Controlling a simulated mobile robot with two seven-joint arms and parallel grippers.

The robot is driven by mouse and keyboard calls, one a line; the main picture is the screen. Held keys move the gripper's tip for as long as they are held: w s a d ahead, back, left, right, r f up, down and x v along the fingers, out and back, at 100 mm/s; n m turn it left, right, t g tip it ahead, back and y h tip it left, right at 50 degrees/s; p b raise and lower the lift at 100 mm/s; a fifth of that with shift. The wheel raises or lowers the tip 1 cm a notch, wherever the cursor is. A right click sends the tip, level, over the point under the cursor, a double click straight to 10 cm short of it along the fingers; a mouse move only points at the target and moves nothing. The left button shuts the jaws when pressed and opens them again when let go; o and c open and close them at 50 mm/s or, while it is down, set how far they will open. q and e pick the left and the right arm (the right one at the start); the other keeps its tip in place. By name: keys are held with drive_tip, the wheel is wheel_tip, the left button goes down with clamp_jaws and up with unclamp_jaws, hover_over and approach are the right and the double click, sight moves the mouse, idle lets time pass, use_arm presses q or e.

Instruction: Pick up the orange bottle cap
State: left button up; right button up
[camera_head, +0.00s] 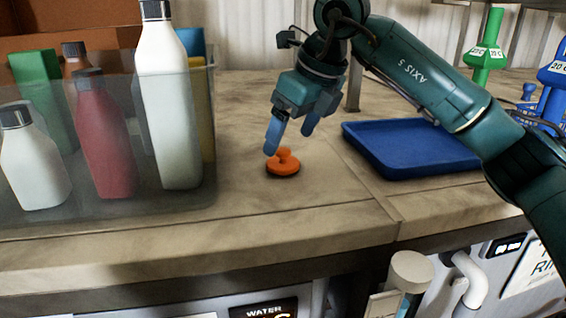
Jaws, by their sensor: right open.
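The orange bottle cap (283,166) lies on the worktop near the middle of the view. It is a flat disc with a raised knob on top. My right gripper (290,140) comes down from above with its blue fingers spread. It is open and empty, just above and behind the cap. The left fingertip appears close to the knob; I cannot tell whether it touches. My left gripper is not in view.
A clear bin (110,215) with several bottles stands left of the cap. A blue tray (410,148) lies to the right. Green and blue fixtures stand at the far right. The worktop's front edge runs below the cap. Bare worktop surrounds the cap.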

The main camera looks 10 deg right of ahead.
sight(285, 150)
drive_tip(key=x, duration=0.5)
drive_tip(key=shift+a+f, duration=0.1)
drive_tip(key=shift+f, duration=0.05)
drive_tip(key=shift+s, duration=0.1)
drive_tip(key=shift+c, duration=0.5)
drive_tip(key=c, duration=1)
